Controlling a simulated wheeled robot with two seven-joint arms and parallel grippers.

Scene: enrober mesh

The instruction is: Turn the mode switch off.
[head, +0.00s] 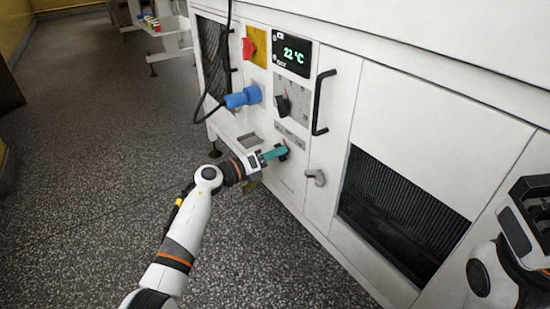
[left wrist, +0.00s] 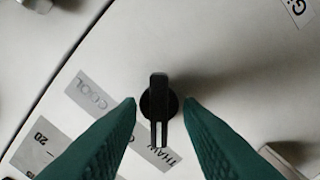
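The mode switch (left wrist: 159,104) is a black rotary knob with a bar handle on the white machine front. In the left wrist view its white-marked end points down, beside the THAW label (left wrist: 152,150); the COOL label (left wrist: 92,92) is to its upper left. My left gripper (head: 277,153) is at the panel, its green fingers open on either side of the knob, with a small gap at each side. In the head view the fingers mostly cover the switch (head: 285,154). My right gripper (head: 532,225) is at the right edge, away from the panel; its finger opening is unclear.
Above the switch are a dial with a black knob (head: 283,105), a 22 °C display (head: 292,55), a red switch (head: 249,48) on yellow and a blue plug (head: 243,97) with a black cable. A door handle (head: 322,103) and a latch (head: 316,177) stick out to the right.

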